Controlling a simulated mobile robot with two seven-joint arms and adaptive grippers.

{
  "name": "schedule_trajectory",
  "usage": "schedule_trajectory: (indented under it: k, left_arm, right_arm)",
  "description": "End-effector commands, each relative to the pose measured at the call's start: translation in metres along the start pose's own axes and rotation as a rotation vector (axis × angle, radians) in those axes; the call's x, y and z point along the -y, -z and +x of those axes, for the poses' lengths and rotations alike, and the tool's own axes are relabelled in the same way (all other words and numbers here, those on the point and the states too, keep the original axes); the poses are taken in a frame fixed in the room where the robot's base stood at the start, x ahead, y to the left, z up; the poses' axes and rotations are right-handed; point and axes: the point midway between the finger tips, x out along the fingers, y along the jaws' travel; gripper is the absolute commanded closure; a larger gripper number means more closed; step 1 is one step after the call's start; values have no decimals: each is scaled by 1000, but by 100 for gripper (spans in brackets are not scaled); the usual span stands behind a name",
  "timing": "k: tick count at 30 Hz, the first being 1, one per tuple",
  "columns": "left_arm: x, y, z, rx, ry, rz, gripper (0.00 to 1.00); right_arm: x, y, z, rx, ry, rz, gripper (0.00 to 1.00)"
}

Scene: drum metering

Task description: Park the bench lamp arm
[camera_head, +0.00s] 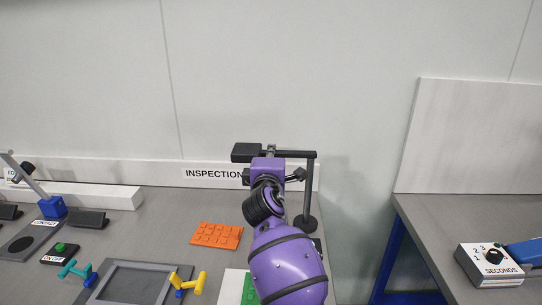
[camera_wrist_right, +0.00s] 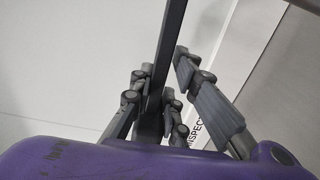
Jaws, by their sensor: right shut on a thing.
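The black bench lamp stands at the back right of the bench, with an upright post (camera_head: 309,190) on a round base (camera_head: 306,223). Its horizontal arm (camera_head: 298,154) runs left from the post top to a boxy lamp head (camera_head: 246,152). My right gripper (camera_head: 272,152) reaches up from the front and is shut on the lamp arm between head and post. In the right wrist view the dark lamp arm (camera_wrist_right: 168,45) passes between the fingers of my right gripper (camera_wrist_right: 163,92). My purple forearm hides part of the bench. My left gripper is not in view.
An orange block tray (camera_head: 216,236), a grey framed tray (camera_head: 130,283) with teal and yellow handles, and a blue-based device (camera_head: 52,206) lie left. A dial box (camera_head: 490,265) sits on the right table, across a gap. The INSPECTION wall strip (camera_head: 213,174) runs behind the lamp.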

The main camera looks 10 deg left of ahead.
Motion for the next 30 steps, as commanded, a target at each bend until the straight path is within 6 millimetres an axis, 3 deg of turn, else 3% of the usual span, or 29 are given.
schedule_trajectory:
  k: [1,10,11,14,30]
  left_arm:
    - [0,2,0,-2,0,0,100]
    - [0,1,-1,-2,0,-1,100]
    - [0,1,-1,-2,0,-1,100]
    - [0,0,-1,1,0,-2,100]
    - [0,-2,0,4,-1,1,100]
  right_arm:
    - [-15,0,0,-2,-23,5,100]
    - [-15,0,1,-1,-24,4,100]
    - [-15,0,1,-1,-24,4,83]
    - [-15,0,1,-1,-23,4,70]
    - [-6,0,0,0,-9,1,70]
